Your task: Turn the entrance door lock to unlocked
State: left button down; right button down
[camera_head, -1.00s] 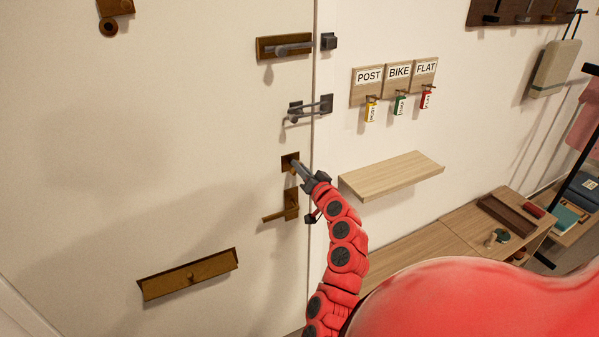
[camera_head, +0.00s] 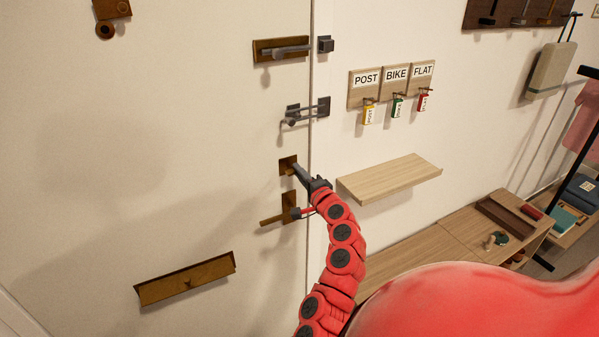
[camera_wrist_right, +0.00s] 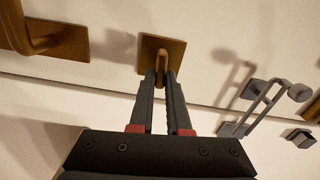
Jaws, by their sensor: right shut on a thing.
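The entrance door lock is a small square bronze plate (camera_head: 287,165) on the white door, above the bronze lever handle (camera_head: 290,207). My right gripper (camera_head: 296,170) reaches it from the lower right. In the right wrist view the lock plate (camera_wrist_right: 176,47) is straight ahead, and the two dark fingertips (camera_wrist_right: 161,72) are at it, shut on the lock's turn piece. My left gripper is in neither view.
Above the lock are a door guard (camera_head: 306,111) and a slide bolt (camera_head: 281,49). A mail slot (camera_head: 186,279) is lower left. A wooden shelf (camera_head: 390,178) juts from the wall at right, below labelled key hooks (camera_head: 395,85).

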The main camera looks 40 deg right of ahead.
jog(key=shift+a+f+m, duration=0.1)
jog(key=shift+f+m, duration=0.1)
jog(key=shift+m, duration=0.3)
jog(key=c, duration=0.9)
grip_release()
jog(key=shift+r, duration=0.1)
